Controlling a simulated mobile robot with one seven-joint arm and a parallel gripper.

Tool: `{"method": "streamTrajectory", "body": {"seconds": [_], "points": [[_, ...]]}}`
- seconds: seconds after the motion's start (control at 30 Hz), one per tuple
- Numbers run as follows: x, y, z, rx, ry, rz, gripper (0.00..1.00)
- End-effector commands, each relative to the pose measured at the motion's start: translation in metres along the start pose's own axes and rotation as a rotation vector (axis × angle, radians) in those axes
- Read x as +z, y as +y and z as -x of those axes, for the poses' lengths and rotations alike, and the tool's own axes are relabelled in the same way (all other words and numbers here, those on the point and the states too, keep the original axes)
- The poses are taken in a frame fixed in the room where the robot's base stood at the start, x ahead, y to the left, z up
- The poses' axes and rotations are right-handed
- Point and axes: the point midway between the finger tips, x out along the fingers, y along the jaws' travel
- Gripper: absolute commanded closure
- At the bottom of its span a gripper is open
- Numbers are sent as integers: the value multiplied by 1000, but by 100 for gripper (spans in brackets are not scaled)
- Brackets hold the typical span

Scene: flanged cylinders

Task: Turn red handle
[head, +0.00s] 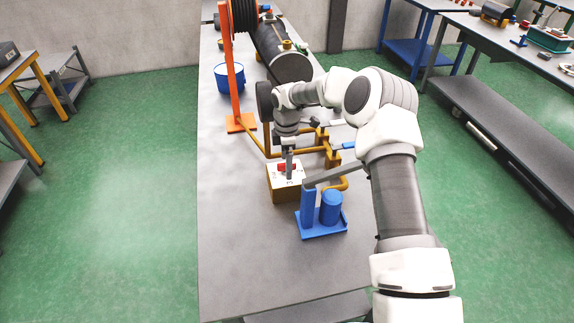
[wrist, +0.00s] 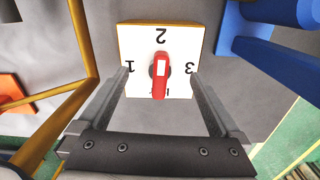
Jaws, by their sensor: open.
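The red handle (wrist: 160,77) is a small knob with a white mark on top, set in the middle of a white plate (wrist: 180,40) with the numbers 1, 2 and 3. In the wrist view it lies lengthwise up and down, with the white mark toward the 2. In the head view the red handle (head: 288,167) sits on top of a yellow box (head: 285,190). My gripper (wrist: 160,75) is open, with one finger on each side of the handle. Gaps show between fingers and handle. In the head view my gripper (head: 289,172) points down over the box and partly hides the handle.
A blue stand with a cylinder (head: 331,207) is close to the right of the box. Yellow pipes (head: 300,150) run behind it. An orange post (head: 233,90) and a blue bucket (head: 229,76) stand farther back. The near grey tabletop (head: 260,260) is clear.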

Motion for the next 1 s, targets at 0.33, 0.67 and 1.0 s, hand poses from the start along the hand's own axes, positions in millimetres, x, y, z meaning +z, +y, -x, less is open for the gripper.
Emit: {"method": "streamTrajectory", "body": {"seconds": [0.33, 0.67, 1.0], "points": [[0, 0, 5, 0, 0, -1, 0], [0, 0, 31, 1, 0, -2, 0], [0, 0, 57, 0, -1, -1, 0]]}}
